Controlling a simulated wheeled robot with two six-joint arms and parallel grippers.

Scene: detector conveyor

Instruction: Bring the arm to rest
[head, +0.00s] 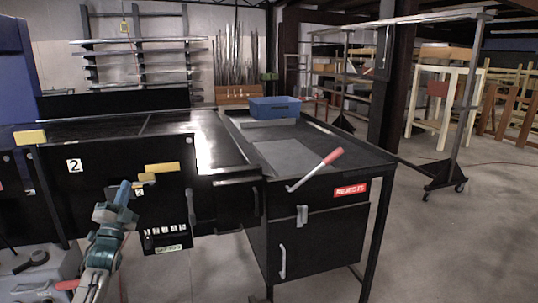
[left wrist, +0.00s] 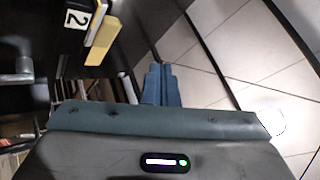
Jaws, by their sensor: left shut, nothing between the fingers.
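My left arm comes up from the lower left of the head view. Its left gripper (head: 124,192) has blue fingers and hangs in front of the dark conveyor front panel, near the number 2 label (head: 74,165). In the left wrist view the blue fingers (left wrist: 161,84) are together, with nothing between them. A yellow block-like part (head: 162,168) on the panel is just above and right of the gripper in the head view; a yellow part (left wrist: 103,41) also shows beside the 2 label in the left wrist view. My right gripper is not in view.
The black conveyor table (head: 180,135) runs behind the gripper. On the reject bench to the right are a blue bin (head: 273,107) and a red-handled lever (head: 332,156) above a cabinet (head: 322,243). Tiled floor is free right of the bench.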

